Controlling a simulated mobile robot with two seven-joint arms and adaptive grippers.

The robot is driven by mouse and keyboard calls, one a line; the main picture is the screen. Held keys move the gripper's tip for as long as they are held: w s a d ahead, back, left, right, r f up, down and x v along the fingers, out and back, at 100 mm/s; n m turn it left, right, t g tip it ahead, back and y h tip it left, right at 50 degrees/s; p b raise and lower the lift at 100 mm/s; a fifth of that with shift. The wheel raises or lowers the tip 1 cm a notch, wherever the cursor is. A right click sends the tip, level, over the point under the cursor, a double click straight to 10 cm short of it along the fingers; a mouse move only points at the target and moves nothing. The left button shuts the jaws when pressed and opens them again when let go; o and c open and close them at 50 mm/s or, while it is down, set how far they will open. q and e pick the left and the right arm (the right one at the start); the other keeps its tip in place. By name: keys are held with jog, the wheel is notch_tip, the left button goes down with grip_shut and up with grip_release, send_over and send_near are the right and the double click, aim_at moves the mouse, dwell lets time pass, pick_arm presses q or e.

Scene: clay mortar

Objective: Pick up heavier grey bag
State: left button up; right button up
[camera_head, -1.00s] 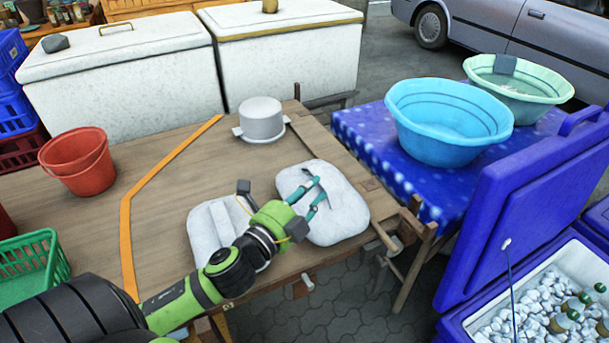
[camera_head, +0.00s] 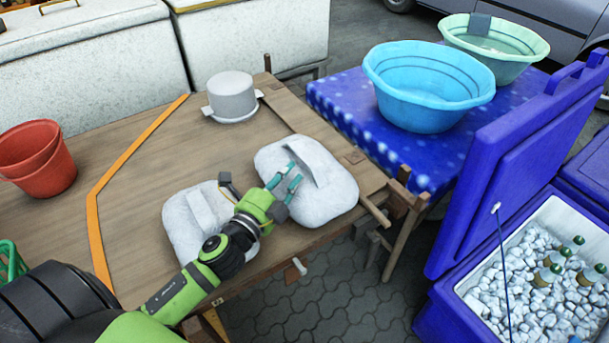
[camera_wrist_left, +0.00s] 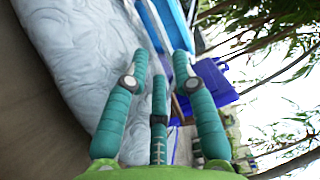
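Two pale grey bags with strap handles lie on the wooden table in the head view. The left bag (camera_head: 180,238) is partly hidden behind my left arm. The right bag (camera_head: 335,200) lies near the table's right corner, its handle (camera_head: 313,160) standing up. My left gripper (camera_head: 293,177) is over the left side of the right bag, its green fingers just left of the handle. The fingers are apart and hold nothing. In the left wrist view the open fingers (camera_wrist_left: 160,68) are beside a pale bag surface (camera_wrist_left: 75,50). Contact cannot be told. My right gripper is not in view.
A grey pot (camera_head: 232,95) stands at the table's back and a red bucket (camera_head: 38,165) at its left. A blue-covered table (camera_head: 335,100) with a blue basin (camera_head: 425,95) is at the right, near an open blue cooler (camera_head: 440,300).

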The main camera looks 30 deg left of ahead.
aim_at(301, 158)
pick_arm(q)
jog(key=w, duration=0.5)
jog(key=shift+w+d+p, duration=0.1)
jog(key=shift+w+p, duration=0.25)
jog(key=shift+p, duration=0.05)
grip_shut()
jog(key=shift+r, duration=0.2)
